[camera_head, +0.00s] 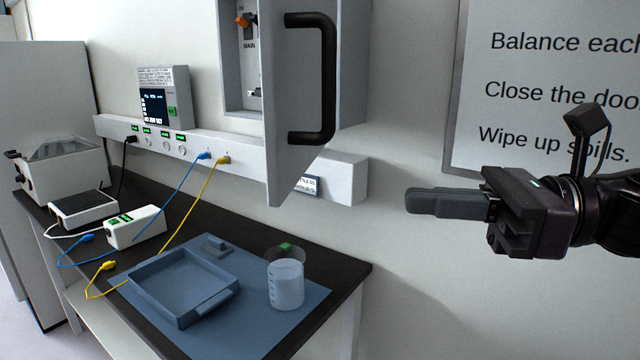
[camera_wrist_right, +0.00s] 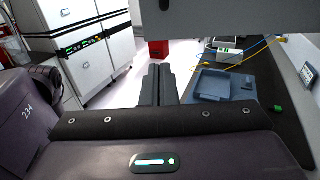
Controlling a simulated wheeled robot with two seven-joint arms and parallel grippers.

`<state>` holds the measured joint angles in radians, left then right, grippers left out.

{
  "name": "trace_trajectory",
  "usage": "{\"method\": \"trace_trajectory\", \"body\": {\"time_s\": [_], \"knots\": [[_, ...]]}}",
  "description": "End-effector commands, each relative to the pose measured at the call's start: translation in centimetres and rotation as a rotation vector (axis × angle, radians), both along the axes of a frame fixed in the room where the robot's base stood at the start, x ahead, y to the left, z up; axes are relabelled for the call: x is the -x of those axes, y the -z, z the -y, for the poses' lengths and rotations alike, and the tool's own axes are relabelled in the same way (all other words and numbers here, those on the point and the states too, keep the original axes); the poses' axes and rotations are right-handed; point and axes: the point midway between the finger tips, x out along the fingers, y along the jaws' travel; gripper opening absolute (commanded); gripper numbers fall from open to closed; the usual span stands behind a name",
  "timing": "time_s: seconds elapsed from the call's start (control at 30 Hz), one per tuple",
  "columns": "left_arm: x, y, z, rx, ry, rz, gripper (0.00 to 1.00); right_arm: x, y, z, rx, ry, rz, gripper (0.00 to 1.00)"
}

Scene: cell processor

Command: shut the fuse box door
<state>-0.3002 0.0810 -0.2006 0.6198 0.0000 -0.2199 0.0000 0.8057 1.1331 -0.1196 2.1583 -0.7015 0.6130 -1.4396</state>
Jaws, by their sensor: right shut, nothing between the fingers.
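The fuse box (camera_head: 352,62) hangs on the wall above the bench, with a switch marked MAIN inside. Its grey door (camera_head: 276,95) stands open, swung out toward me, with a black bar handle (camera_head: 328,80) on its right-hand face. My right gripper (camera_head: 410,201) is shut and empty, to the right of the door and below the handle, apart from both. In the right wrist view its two fingers (camera_wrist_right: 158,75) lie together, and a grey panel, likely the door (camera_wrist_right: 230,18), crosses the top. My left gripper is in neither view.
A dark bench (camera_head: 335,268) below carries a blue tray (camera_head: 150,292), a beaker (camera_head: 286,286) and a white box (camera_head: 136,227) with cables. A white socket rail (camera_head: 345,178) runs along the wall behind the door. The wall right of the fuse box is clear up to a sign (camera_head: 545,60).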

Motion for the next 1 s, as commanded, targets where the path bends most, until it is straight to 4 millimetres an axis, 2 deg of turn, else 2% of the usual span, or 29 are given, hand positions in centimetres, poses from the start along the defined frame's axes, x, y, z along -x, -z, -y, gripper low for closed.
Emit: {"method": "trace_trajectory", "body": {"time_s": [0.03, 0.1, 0.3, 0.5, 0.7, 1.0], "knots": [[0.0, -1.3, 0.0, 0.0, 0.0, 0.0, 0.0, -0.1, -0.8, -1.1, -0.004, -0.006, 0.001, 0.0], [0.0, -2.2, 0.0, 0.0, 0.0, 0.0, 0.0, -0.4, -0.9, -2.6, -0.004, -0.007, 0.0, 0.0], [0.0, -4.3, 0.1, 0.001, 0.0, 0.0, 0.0, -1.3, -0.8, -6.8, -0.005, -0.005, -0.002, 0.0], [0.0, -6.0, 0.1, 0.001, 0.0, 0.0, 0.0, -2.0, -0.6, -9.8, -0.005, -0.002, -0.003, 0.0], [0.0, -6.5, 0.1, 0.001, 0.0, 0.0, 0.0, -2.3, -0.2, -11.1, -0.004, 0.0, -0.003, 0.0], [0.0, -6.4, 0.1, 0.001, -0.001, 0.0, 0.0, -2.4, -0.1, -11.2, -0.004, 0.002, -0.002, 0.0]]}}
